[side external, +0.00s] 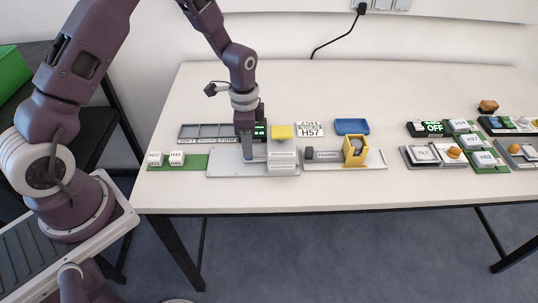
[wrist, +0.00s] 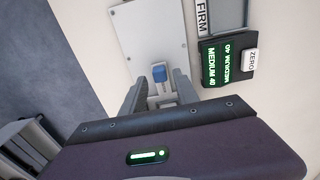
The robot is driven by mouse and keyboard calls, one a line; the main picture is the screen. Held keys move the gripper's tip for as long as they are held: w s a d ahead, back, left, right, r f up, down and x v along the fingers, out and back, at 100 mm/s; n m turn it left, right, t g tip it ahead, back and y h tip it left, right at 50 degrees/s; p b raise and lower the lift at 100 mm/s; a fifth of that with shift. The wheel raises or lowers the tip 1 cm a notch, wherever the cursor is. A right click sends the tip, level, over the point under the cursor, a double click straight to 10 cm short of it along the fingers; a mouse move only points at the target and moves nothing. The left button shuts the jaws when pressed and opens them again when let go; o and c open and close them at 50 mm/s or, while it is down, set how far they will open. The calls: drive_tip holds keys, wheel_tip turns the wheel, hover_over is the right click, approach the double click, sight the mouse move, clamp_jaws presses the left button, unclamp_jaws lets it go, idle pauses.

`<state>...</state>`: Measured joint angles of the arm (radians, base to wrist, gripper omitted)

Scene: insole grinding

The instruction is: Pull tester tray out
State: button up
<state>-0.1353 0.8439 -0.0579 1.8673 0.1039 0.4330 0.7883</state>
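The tester stands near the table's front edge in the side view. It has a flat grey plate (side external: 226,168) and a light block (side external: 284,163) at its right end. The plate also shows in the wrist view (wrist: 145,35). A small blue-topped piece (wrist: 159,74) stands at the plate's end. My gripper (side external: 245,157) is low over the plate and points down. In the wrist view its fingers (wrist: 160,80) are apart, one on each side of the blue-topped piece. They look open around it; contact is not clear. The tester's display (wrist: 228,65) reads MEDIUM 40, beside a ZERO button (wrist: 251,61).
A divided grey bin (side external: 205,131) lies behind the tester. A yellow block (side external: 281,132), H57 card (side external: 310,130), blue dish (side external: 352,126) and yellow fixture (side external: 355,150) are right. The table's front middle is clear.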

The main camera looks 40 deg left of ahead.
sight(218, 160)
drive_tip(key=shift+f, duration=1.95)
drive_tip(key=shift+r, duration=0.1)
clamp_jaws()
drive_tip(key=shift+s+a, duration=3)
drive_tip(key=shift+a, duration=0.05)
drive_tip(key=shift+c, duration=0.8)
unclamp_jaws()
drive_tip(key=shift+s+a, duration=0.1)
drive_tip(key=shift+o, duration=0.8)
wheel_tip(218, 160, up, 7)
